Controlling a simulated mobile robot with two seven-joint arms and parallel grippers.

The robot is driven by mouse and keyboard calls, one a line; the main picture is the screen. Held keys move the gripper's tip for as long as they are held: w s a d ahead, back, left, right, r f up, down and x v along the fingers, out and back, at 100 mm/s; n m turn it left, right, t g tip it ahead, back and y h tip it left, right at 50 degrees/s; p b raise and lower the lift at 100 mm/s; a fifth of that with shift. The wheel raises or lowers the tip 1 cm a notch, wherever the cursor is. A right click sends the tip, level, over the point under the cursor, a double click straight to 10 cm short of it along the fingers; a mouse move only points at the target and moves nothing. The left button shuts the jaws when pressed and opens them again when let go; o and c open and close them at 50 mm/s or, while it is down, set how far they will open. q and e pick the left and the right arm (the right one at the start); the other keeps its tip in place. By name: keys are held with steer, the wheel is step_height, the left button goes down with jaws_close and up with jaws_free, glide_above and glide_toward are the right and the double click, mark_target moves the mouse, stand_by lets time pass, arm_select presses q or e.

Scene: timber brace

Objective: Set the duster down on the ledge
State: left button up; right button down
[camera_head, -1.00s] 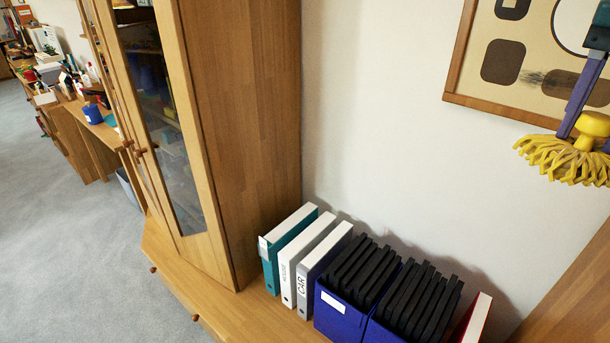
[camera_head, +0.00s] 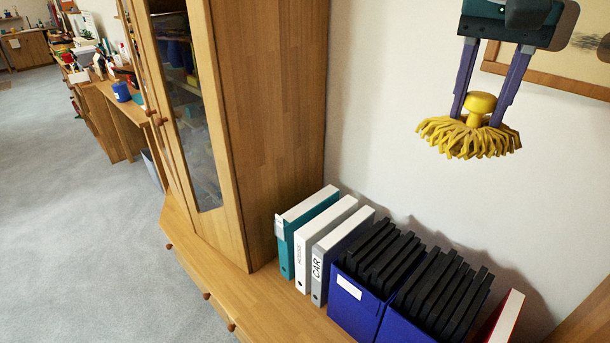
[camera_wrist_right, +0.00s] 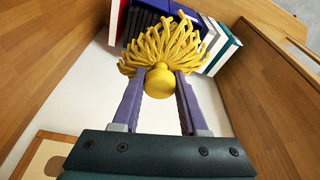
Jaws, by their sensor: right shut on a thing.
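The yellow duster (camera_head: 468,135) has a round knob and a fringe of strands. My right gripper (camera_head: 482,115) is shut on its knob, with one purple finger on each side and the fringe hanging down. It is held in the air in front of the white wall, above the binders. In the right wrist view the duster (camera_wrist_right: 160,55) sits between the fingertips of the gripper (camera_wrist_right: 160,85). The wooden ledge (camera_head: 255,297) runs along the bottom, below and left of the duster. My left gripper is not in view.
Teal, white and grey binders (camera_head: 318,235) and blue boxes of black folders (camera_head: 365,305) stand on the ledge, with a red-and-white binder (camera_head: 508,316) at right. A tall glass-doored cabinet (camera_head: 265,130) stands left. A framed picture (camera_head: 560,88) hangs behind my gripper. Bare ledge shows before the binders.

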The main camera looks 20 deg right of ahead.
steer(key=shift+n, duration=0.8)
steer(key=a+f+b, duration=0.3)
steer(key=f+b, duration=2)
steer(key=f, duration=0.4)
steer(key=a+f+b, duration=0.3)
steer(key=f+b, duration=2)
steer(key=f, duration=0.4)
steer(key=a+f+b, duration=0.3)
steer(key=f+b, duration=1.9)
steer(key=f, duration=0.5)
steer(key=shift+w+a+f+b, duration=0.25)
steer(key=shift+a+f+b, duration=0.05)
steer(key=shift+b, duration=0.1)
step_height(320, 180, down, 4)
steer(key=b, duration=0.2)
steer(key=shift+f+b, duration=0.15)
steer(key=shift+b, duration=0.25)
steer(key=shift+c, duration=2.2)
jaws_free()
